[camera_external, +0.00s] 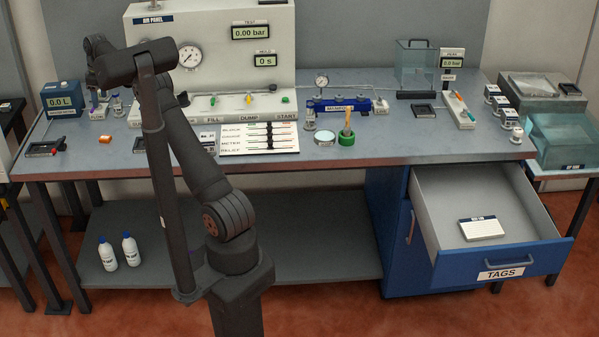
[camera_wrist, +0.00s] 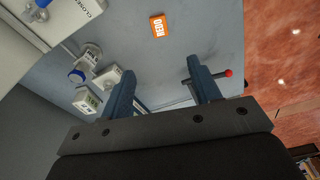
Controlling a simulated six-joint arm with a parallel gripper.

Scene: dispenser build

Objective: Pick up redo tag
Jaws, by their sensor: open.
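The redo tag (camera_wrist: 158,25) is a small orange block with white lettering. It lies flat on the grey bench top, near the top middle of the wrist view. In the external view it is the small orange piece (camera_external: 106,142) on the left part of the bench. My gripper (camera_wrist: 166,84) is open, its two blue-grey fingers apart with nothing held between them. In the wrist view the tag lies beyond the fingertips, clear of them.
A dark fixture with a red knob (camera_wrist: 228,73) is close beside the right finger in the wrist view. Bench around the tag is bare.

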